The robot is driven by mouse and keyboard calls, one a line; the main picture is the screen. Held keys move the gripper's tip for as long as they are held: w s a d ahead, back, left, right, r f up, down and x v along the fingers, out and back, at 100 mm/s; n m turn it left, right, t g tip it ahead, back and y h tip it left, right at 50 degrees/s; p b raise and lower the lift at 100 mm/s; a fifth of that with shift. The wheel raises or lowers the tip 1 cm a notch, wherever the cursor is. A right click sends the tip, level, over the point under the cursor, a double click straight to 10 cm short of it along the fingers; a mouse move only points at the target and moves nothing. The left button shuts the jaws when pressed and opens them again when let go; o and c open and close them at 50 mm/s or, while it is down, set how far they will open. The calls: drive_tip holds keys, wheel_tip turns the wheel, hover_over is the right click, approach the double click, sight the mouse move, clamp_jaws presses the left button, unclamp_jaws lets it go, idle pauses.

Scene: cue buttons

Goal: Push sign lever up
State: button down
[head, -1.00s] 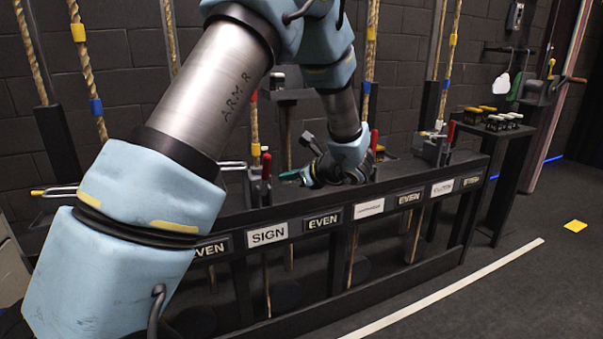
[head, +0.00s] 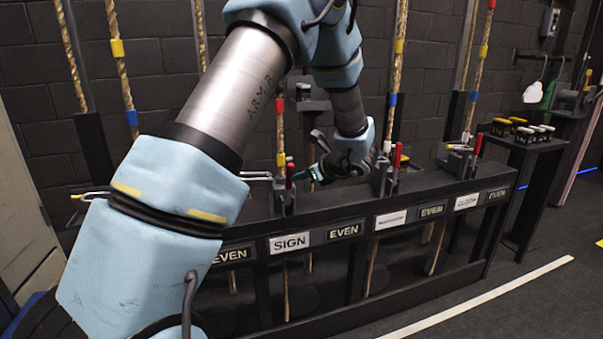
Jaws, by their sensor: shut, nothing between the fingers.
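The sign lever (head: 290,176) is a short upright red handle on a dark metal clamp, on the black rail above the white SIGN label (head: 290,243). A rope runs up behind it.
More red-handled levers (head: 396,160) stand along the rail to the right, with ropes behind. A small side table (head: 545,150) holds yellow and white buttons. A white line (head: 480,298) crosses the open dark floor at right.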

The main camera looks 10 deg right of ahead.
drive_tip(key=shift+g, duration=0.9)
drive_tip(key=shift+w+a+r+p, duration=0.1)
drive_tip(key=shift+w+r+p, duration=0.2)
drive_tip(key=shift+w+p, duration=0.4)
drive_tip(key=shift+w+a+r+p, duration=0.1)
drive_tip(key=shift+w+r+p, duration=0.25)
drive_tip(key=shift+w+p, duration=0.4)
drive_tip(key=shift+w+a+r+p, duration=0.1)
drive_tip(key=shift+w+r+p, duration=0.2)
drive_tip(key=shift+w+p, duration=0.4)
drive_tip(key=shift+s, duration=0.15)
